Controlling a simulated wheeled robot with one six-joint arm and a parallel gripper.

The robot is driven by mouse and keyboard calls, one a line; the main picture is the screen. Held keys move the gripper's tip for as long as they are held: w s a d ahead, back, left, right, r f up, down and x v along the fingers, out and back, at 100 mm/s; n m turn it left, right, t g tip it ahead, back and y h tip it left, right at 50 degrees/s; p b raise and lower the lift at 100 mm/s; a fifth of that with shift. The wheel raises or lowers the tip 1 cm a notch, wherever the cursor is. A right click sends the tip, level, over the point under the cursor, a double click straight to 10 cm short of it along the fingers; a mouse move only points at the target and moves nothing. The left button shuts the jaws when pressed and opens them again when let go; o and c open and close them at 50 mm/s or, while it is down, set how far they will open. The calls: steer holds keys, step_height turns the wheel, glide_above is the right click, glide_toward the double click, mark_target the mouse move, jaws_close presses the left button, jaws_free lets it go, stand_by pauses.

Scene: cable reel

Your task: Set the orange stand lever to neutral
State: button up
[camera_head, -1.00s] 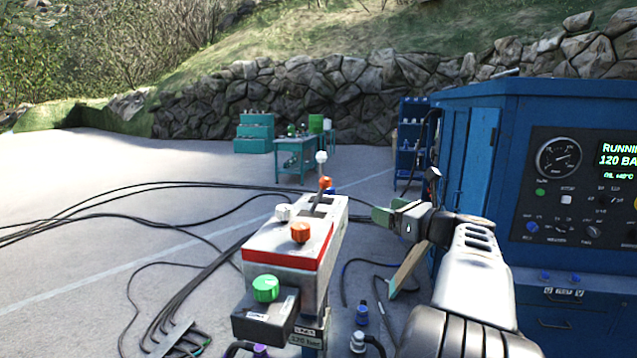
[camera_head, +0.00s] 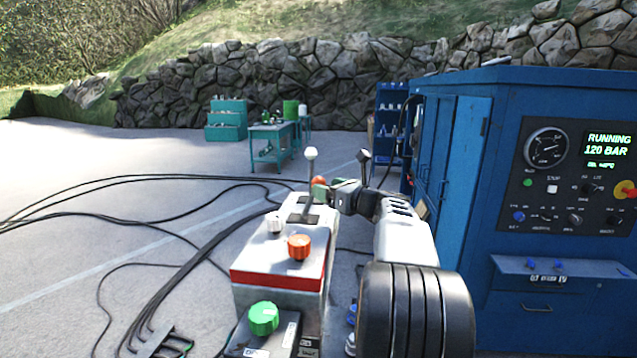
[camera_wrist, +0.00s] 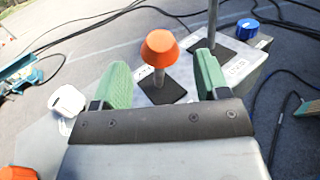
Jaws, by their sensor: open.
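The orange stand lever (camera_head: 319,182) rises from a slot on top of the grey control stand (camera_head: 290,255) in the head view. In the wrist view its flared orange knob (camera_wrist: 160,47) sits on a short metal stem over a dark slot plate. My gripper (camera_wrist: 162,62) is open, its two green fingers on either side of the lever with gaps showing. In the head view my gripper (camera_head: 335,186) reaches the stand from the right and hides part of the lever. How far the lever tilts is hard to tell.
A taller white-knobbed lever (camera_head: 311,154) stands right beside the orange one. An orange dial (camera_head: 299,246), a white knob (camera_head: 274,222) and a green knob (camera_head: 263,318) are on the stand. The blue power unit (camera_head: 460,150) stands at right. Black hoses (camera_head: 130,182) cross the ground.

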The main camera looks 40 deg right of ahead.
steer(key=shift+w+a+p, duration=0.2)
steer(key=shift+w, duration=0.75)
steer(key=shift+w+a+p, duration=0.15)
steer(key=shift+w, duration=0.8)
steer(key=shift+c, duration=0.3)
